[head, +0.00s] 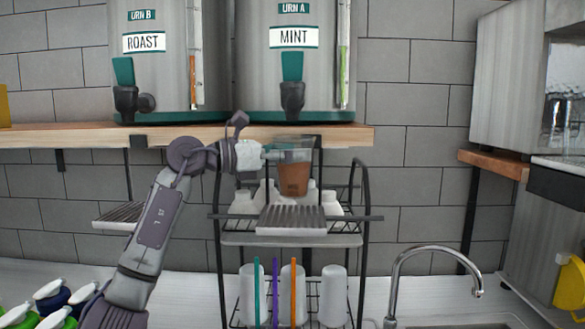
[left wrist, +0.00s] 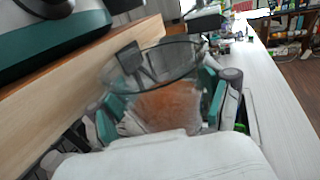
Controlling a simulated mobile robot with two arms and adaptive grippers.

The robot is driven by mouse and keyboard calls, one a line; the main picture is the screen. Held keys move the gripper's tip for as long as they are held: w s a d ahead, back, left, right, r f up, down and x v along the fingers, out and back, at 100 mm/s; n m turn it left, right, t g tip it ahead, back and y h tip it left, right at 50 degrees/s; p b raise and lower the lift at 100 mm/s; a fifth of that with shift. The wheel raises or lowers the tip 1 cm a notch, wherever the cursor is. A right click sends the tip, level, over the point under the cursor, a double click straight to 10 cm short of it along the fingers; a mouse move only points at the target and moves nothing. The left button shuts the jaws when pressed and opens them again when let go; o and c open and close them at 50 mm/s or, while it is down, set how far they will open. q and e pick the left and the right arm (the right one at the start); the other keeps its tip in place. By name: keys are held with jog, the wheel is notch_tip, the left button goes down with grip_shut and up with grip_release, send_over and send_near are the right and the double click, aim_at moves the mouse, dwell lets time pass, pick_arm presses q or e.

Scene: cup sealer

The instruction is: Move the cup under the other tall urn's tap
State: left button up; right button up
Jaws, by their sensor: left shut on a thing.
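A clear cup (head: 294,178) with brown liquid in it is upright, below the level of the tap (head: 292,97) of urn A (head: 290,60), labelled MINT. My left gripper (head: 276,155) is shut on the cup from the left, fingers around its sides; the cup also shows in the left wrist view (left wrist: 168,108). A slatted drip tray (head: 291,219) lies below the cup, which looks slightly above it. Urn B (head: 160,70), labelled ROAST, stands left with its own tap (head: 126,98). Another slatted tray (head: 121,215) sits lower, below urn B. My right gripper is out of view.
The urns stand on a wooden shelf (head: 60,137). A black wire rack (head: 365,210) holds white cups behind and below the held cup. A tap (head: 420,252) and sink are at the right.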

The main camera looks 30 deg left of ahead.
aim_at(278, 173)
pick_arm(q)
jog(key=shift+w+a+f, duration=0.1)
jog(key=shift+a+f, duration=0.05)
jog(key=shift+a, duration=0.05)
jog(key=shift+f, duration=0.3)
notch_tip(278, 173, down, 2)
jog(key=shift+f+p, duration=0.1)
jog(key=shift+p, duration=0.25)
jog(key=shift+f, duration=0.6)
